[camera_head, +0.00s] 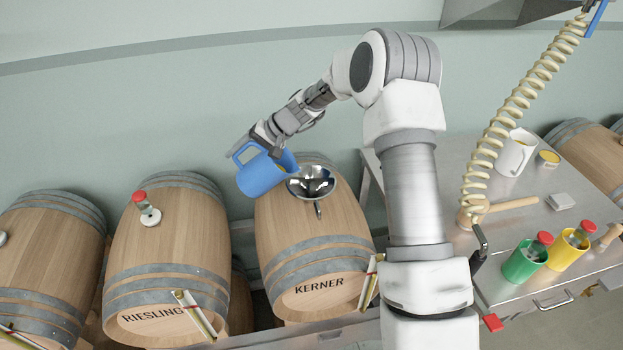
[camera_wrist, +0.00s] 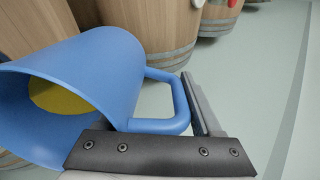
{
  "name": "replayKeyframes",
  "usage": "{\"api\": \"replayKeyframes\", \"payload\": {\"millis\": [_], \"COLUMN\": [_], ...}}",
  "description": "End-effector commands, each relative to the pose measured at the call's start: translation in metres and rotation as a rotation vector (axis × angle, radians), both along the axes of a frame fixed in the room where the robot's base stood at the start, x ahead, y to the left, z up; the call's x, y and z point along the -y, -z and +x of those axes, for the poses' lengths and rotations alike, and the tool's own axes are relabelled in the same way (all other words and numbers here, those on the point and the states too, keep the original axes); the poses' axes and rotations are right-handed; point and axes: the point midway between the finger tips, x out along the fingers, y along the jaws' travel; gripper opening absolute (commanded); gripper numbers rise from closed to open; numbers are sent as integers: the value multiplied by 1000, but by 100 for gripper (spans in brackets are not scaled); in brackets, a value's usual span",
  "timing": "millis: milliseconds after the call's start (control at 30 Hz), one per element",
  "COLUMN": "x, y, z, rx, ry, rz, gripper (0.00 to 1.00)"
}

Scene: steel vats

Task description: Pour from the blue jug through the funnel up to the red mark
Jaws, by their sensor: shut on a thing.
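The blue jug (camera_head: 263,175) is tilted, its open end beside the steel funnel (camera_head: 311,182) on top of the KERNER barrel (camera_head: 318,240). My gripper (camera_head: 252,142) is shut on the jug's handle, up and left of the funnel. In the wrist view the jug (camera_wrist: 125,65) lies over on its side with yellow liquid (camera_wrist: 52,97) inside, and the gripper (camera_wrist: 200,130) is at its handle. No stream shows between jug and funnel. A sight tube (camera_head: 370,282) with a little red stands at the barrel's front right; its level and mark are too small to read.
The RIESLING barrel (camera_head: 165,245) with a red-topped bung (camera_head: 146,213) stands to the left. A steel table (camera_head: 480,240) to the right holds a white jug (camera_head: 515,152), a mallet (camera_head: 510,205), and green (camera_head: 524,262) and yellow (camera_head: 567,250) containers. A coiled hose (camera_head: 510,110) hangs above it.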

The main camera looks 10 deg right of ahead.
Motion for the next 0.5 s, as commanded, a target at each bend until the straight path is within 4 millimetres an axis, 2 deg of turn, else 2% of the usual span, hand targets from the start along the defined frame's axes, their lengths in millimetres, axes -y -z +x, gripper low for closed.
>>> {"api": "replayKeyframes", "payload": {"millis": [33,67,133,200,500], "x": [-10,-11,-16,-17,-21], "y": [-10,-10,-5,17,26], "z": [0,1,2,4,6], "rx": [-10,-18,-39,-53,-63], "ry": [-12,-10,-11,-5,-2], "rz": [-50,-83,-154,-192,-226], "gripper": [0,0,0,0,0]}}
